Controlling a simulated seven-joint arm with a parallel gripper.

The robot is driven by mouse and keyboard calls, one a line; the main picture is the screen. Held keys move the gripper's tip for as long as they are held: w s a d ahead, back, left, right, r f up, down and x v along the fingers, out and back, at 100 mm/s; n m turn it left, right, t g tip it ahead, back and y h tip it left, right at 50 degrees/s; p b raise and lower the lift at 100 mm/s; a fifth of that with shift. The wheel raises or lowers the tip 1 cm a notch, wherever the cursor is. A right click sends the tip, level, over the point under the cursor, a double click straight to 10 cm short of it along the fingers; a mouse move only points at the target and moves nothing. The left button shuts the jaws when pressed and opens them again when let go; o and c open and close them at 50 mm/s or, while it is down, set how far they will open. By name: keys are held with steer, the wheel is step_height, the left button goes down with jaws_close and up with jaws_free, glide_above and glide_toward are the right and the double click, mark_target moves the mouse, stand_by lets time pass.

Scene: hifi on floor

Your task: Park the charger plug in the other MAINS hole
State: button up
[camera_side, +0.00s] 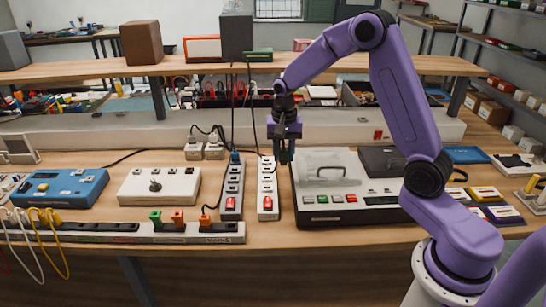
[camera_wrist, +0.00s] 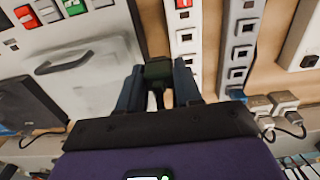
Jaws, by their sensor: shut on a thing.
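My gripper (camera_wrist: 157,80) is shut on a dark green-black plug (camera_wrist: 158,69), which shows between the fingers in the wrist view; a dark cord runs back from it. In the side view my gripper (camera_side: 285,155) points down beside the far end of a white socket strip (camera_side: 267,190), near the left edge of the tape-deck-like machine. The plug is hard to make out there. The white strip also shows in the wrist view (camera_wrist: 183,42), right of the plug. A grey socket strip (camera_side: 232,187) lies left of it. I cannot read any MAINS label.
A machine (camera_side: 345,205) with a clear lid stands right of my gripper. A long front strip (camera_side: 150,238) holds green, orange and black plugs. White adapters (camera_side: 194,150) and cords sit behind the strips. A blue box (camera_side: 62,188) and a white box (camera_side: 158,187) stand left.

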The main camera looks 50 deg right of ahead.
steer(key=s+a+r, duration=0.1)
steer(key=s+r, duration=0.2)
steer(key=s, duration=0.3)
steer(key=shift+w+a+f, duration=1)
steer(key=shift+a+f, duration=0.9)
steer(key=shift+a, duration=1.4)
steer(key=shift+w+a+f, duration=1.05)
steer(key=shift+a+f, duration=0.9)
steer(key=shift+a, duration=1.4)
steer(key=shift+w+a+f, duration=1)
steer(key=shift+a+f, duration=0.9)
steer(key=shift+a, duration=1.4)
steer(key=shift+f, duration=0.95)
steer(key=o, duration=1)
steer(key=shift+o, duration=0.2)
step_height(320, 180, up, 22)
steer(key=shift+r, duration=0.2)
